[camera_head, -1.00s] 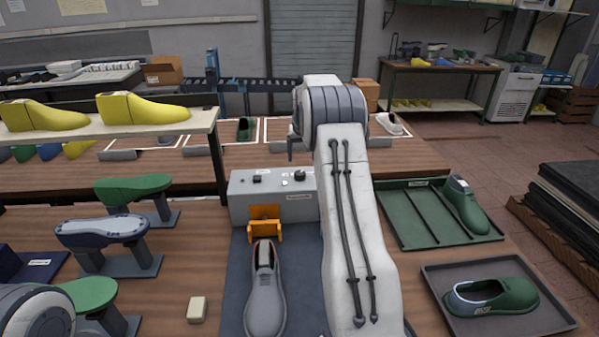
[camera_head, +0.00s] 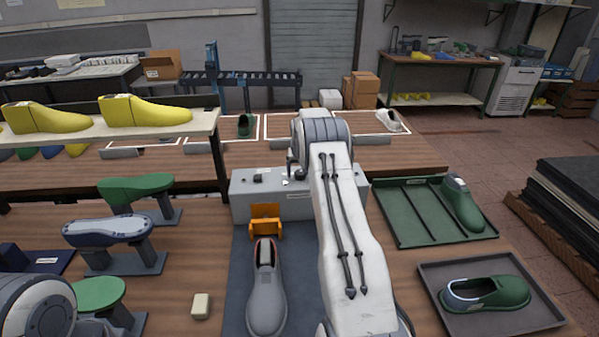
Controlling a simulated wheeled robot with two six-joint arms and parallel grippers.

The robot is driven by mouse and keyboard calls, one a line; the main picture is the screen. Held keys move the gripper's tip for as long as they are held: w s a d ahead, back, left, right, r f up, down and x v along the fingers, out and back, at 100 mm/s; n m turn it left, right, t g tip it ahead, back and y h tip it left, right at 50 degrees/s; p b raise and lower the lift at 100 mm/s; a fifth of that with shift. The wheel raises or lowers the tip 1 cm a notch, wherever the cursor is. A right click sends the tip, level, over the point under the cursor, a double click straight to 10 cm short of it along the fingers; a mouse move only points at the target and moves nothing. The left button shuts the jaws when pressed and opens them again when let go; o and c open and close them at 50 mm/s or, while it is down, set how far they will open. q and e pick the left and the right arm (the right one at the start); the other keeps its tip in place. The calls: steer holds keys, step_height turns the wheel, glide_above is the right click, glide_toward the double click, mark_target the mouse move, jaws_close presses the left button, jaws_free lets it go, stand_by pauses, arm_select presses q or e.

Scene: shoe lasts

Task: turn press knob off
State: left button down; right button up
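The press's grey control box (camera_head: 268,208) stands on the bench with a small black switch (camera_head: 258,178) on its top. My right gripper (camera_head: 292,166) shows only as a dark finger tip below the wrist, close to the knob. I cannot tell whether it touches the knob, or whether it is open or shut. My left gripper is out of view.
A green tray (camera_head: 408,222) with a green last and a dark tray (camera_head: 452,318) with a green shoe lie to the right. Lasts on stands (camera_head: 125,262) and a shelf with yellow lasts (camera_head: 212,122) are left. A small beige block (camera_head: 201,306) lies on the bench.

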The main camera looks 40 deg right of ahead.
steer(key=shift+a, duration=0.1)
jaws_close()
